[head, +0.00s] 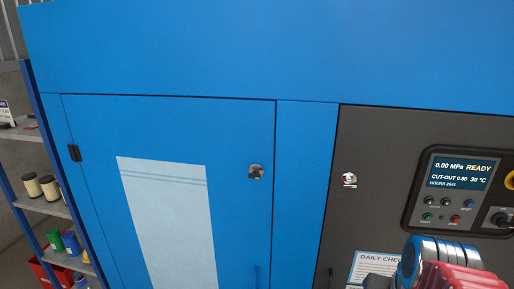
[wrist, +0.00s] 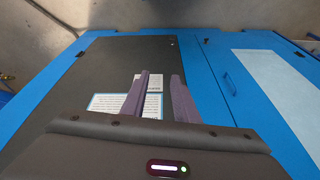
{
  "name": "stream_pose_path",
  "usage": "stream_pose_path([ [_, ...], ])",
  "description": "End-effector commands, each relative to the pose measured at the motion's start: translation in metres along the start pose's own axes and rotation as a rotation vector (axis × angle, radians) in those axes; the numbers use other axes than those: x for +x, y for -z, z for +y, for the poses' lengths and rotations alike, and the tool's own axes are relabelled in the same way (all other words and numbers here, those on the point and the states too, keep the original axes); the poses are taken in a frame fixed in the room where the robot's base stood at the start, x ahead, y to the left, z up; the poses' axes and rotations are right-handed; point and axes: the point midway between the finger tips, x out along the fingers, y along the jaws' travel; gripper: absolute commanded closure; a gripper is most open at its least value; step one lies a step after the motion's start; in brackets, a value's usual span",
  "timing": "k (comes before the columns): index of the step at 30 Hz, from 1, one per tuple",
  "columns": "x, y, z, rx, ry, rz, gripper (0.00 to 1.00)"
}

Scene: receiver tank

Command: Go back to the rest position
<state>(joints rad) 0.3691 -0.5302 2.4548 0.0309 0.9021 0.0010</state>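My gripper (wrist: 160,84) shows in the wrist view with its two purple-grey fingers apart. Nothing sits between them; only the printed sheets on the panel behind show through the gap. The fingers point toward the dark panel (wrist: 95,72) of the blue cabinet, and I cannot tell how far off it is. In the head view, part of my arm with blue rings and a red section is at the lower right, in front of the dark panel (head: 375,160). The fingers cannot be made out there.
The blue cabinet (head: 210,55) fills most of the head view, its left door (head: 90,130) shut. A control display (head: 460,172) reads READY, 0.00 MPa. A "DAILY CHECK" sheet (head: 372,262) is below. A shelf (head: 45,207) with cans and bottles stands at left.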

Motion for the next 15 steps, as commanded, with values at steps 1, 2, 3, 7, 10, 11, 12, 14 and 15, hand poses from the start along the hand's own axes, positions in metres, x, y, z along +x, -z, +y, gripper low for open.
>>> stream_pose_path([
  [1, -0.005, -0.003, -0.010, -0.046, 0.005, 0.021, 0.73],
  [2, -0.008, -0.005, -0.015, -0.071, 0.008, 0.030, 0.73],
  [3, -0.011, -0.008, -0.022, -0.103, 0.012, 0.044, 0.73],
  [7, -0.024, -0.016, -0.046, -0.196, 0.041, 0.091, 0.73],
  [10, -0.036, -0.021, -0.065, -0.260, 0.071, 0.129, 0.73],
  [11, -0.040, -0.022, -0.070, -0.278, 0.081, 0.141, 0.73],
  [12, -0.044, -0.023, -0.077, -0.300, 0.092, 0.153, 0.73],
  [14, -0.048, -0.025, -0.085, -0.326, 0.106, 0.166, 0.73],
  [15, -0.050, -0.026, -0.088, -0.340, 0.112, 0.170, 0.73],
])
